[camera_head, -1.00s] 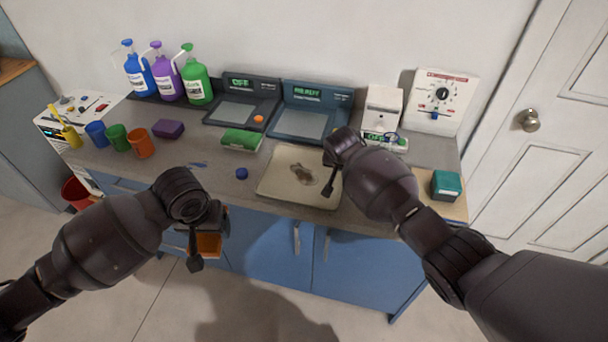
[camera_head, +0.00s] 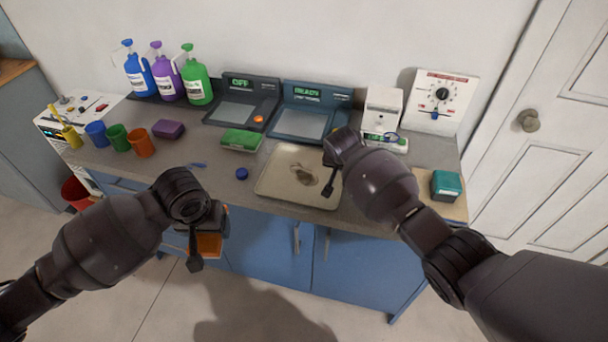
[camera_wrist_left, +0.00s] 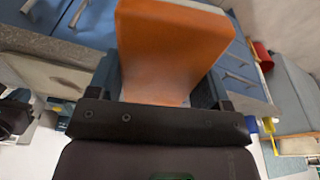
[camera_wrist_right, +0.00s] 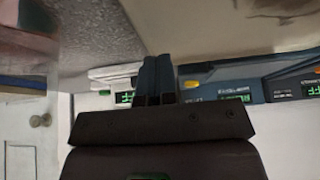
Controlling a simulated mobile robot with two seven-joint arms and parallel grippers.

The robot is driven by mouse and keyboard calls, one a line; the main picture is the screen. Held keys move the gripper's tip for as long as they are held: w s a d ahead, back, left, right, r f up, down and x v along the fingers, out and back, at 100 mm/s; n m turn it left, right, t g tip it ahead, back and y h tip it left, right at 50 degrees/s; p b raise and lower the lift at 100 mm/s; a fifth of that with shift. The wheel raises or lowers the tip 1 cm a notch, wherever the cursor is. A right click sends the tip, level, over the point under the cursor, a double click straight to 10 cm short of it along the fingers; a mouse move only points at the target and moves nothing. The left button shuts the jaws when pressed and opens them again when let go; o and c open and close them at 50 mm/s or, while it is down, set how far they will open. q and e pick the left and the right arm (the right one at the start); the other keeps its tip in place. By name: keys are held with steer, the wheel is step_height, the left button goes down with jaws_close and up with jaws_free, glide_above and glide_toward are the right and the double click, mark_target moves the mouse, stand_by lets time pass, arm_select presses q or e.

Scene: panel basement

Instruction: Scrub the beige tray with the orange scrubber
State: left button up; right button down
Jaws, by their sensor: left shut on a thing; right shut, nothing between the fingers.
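The beige tray (camera_head: 272,184) lies on the counter near its front edge, with a grey-brown smear (camera_head: 304,174) in its middle. My left gripper (camera_head: 207,232) is shut on the orange scrubber (camera_head: 208,246), in front of the counter's front edge and left of the tray. The orange scrubber (camera_wrist_left: 175,45) fills the upper middle of the left wrist view.
A blue cap-like object (camera_head: 242,173) and a green sponge (camera_head: 241,139) lie left of the tray. Blue, green and orange cups (camera_head: 141,144) and a purple sponge (camera_head: 168,128) are further left. A white device (camera_head: 384,112) and a teal box (camera_head: 445,185) are at right.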

arm_select(q)
steer(key=shift+f+b, duration=0.6)
steer(key=shift+b, duration=0.05)
arm_select(e)
steer(key=shift+f, duration=0.95)
arm_select(q)
step_height(320, 180, up, 2)
steer(key=p, duration=0.2)
steer(key=shift+r+p, duration=0.25)
steer(key=shift+p, duration=0.15)
arm_select(e)
step_height(320, 180, up, 2)
steer(key=shift+r, duration=2)
steer(key=shift+r, duration=0.15)
